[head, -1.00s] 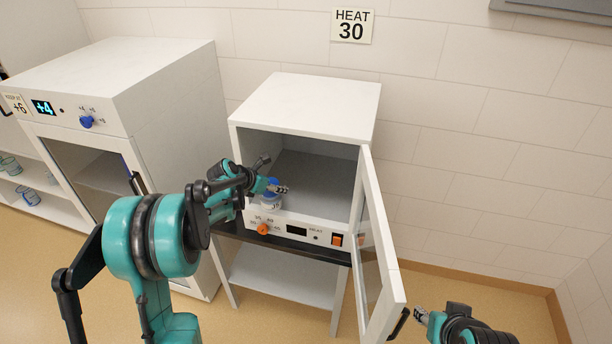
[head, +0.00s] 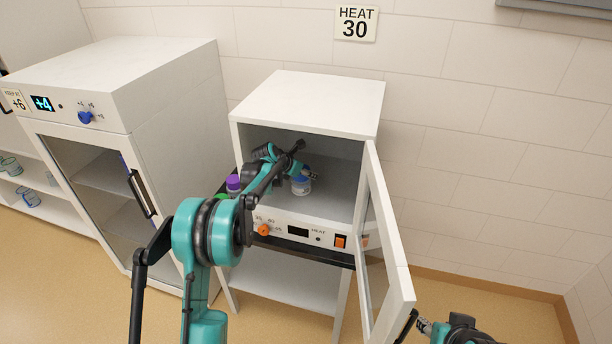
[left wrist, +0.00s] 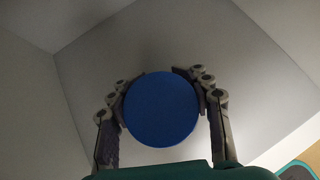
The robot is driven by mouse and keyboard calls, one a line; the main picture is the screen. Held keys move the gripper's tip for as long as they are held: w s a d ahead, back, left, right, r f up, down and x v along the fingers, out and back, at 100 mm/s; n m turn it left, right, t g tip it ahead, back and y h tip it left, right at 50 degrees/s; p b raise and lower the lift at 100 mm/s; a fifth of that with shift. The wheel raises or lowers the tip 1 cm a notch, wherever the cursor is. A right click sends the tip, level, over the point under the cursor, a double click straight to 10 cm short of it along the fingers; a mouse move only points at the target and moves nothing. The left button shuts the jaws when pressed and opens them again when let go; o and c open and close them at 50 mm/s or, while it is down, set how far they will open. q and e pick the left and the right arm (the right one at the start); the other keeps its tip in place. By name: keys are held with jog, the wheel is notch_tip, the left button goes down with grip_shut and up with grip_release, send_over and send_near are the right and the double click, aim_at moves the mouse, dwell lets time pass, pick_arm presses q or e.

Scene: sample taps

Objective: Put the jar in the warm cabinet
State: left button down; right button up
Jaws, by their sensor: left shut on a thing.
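The jar (head: 301,185) is clear and whitish with a blue lid. It is inside the open warm cabinet (head: 305,103), just behind the front opening, and looks upright. My left gripper (head: 308,175) reaches in through the opening and is shut on the jar. In the left wrist view the round blue lid (left wrist: 161,108) sits between the two fingers, with the cabinet's grey interior beyond. Whether the jar touches the cabinet floor I cannot tell. My right gripper (head: 424,326) is at the lower right, near the door handle; its finger opening is too small to judge.
The cabinet door (head: 388,255) stands wide open to the right. A purple-capped container (head: 233,184) stands left of the opening, partly behind my arm. A closed cold cabinet (head: 120,90) is at left, and a shelf with glassware (head: 28,195) is at far left.

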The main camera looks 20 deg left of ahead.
pick_arm(q)
jog(key=shift+r, duration=0.1)
jog(key=shift+f, duration=0.2)
jog(key=c, duration=0.7)
grip_release()
jog(key=shift+r, duration=0.1)
jog(key=shift+s+a+r, duration=0.1)
jog(key=shift+s+r, duration=0.05)
jog(key=shift+r, duration=0.1)
jog(key=p+v, duration=0.3)
jog(key=v, duration=0.8)
jog(key=shift+s+r, duration=0.2)
jog(key=shift+a+f, duration=0.1)
